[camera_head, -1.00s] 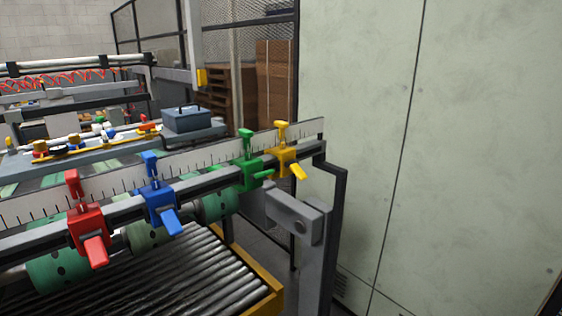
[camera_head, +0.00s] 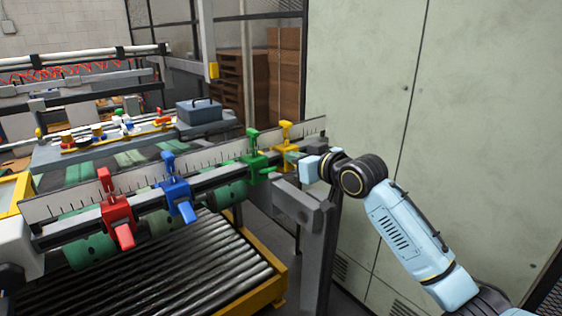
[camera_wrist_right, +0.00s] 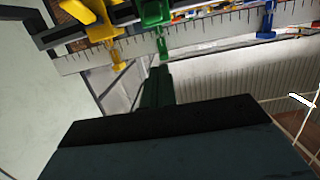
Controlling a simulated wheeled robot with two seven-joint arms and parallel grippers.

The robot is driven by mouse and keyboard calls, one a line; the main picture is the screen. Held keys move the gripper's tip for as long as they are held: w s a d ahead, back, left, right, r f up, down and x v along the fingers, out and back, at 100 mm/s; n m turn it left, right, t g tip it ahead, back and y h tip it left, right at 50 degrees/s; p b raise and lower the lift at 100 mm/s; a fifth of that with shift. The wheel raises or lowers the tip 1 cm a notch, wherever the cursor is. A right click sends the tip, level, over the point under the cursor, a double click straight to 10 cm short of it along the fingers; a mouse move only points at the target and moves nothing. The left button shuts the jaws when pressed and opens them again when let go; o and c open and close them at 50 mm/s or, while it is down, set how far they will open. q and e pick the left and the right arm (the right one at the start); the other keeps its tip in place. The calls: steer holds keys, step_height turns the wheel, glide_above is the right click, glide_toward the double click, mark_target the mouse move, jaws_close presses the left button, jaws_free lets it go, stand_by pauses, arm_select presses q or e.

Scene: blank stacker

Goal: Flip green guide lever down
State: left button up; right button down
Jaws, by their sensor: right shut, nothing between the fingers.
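The green guide (camera_head: 256,162) sits on the grey rail between the blue guide and the yellow guide. Its short green lever (camera_head: 268,170) sticks out to the right, roughly level. My right gripper (camera_head: 288,157) is shut and empty, close to the right of the green guide and in front of the yellow guide. In the right wrist view its shut fingers (camera_wrist_right: 158,80) point at the green guide (camera_wrist_right: 155,14); contact cannot be told. The left gripper is not in view.
The yellow guide (camera_head: 285,133) is close beside my right gripper. The blue guide (camera_head: 177,190) and red guide (camera_head: 116,212) have levers pointing down. A ruler strip (camera_head: 75,199) runs behind them, rollers (camera_head: 150,275) below. A grey post (camera_head: 316,250) stands at the rail's right end.

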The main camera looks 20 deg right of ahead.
steer(key=shift+r, duration=0.25)
steer(key=shift+w, duration=0.1)
steer(key=p, duration=0.1)
glide_above(274, 169)
steer(key=w, duration=0.1)
steer(key=shift+a+f, duration=0.25)
steer(key=shift+f, duration=0.6)
steer(key=f, duration=0.1)
steer(key=s+f+p, duration=0.1)
steer(key=shift+d+f, duration=0.25)
steer(key=shift+f, duration=0.1)
steer(key=shift+s+f, duration=0.25)
steer(key=shift+f, duration=0.25)
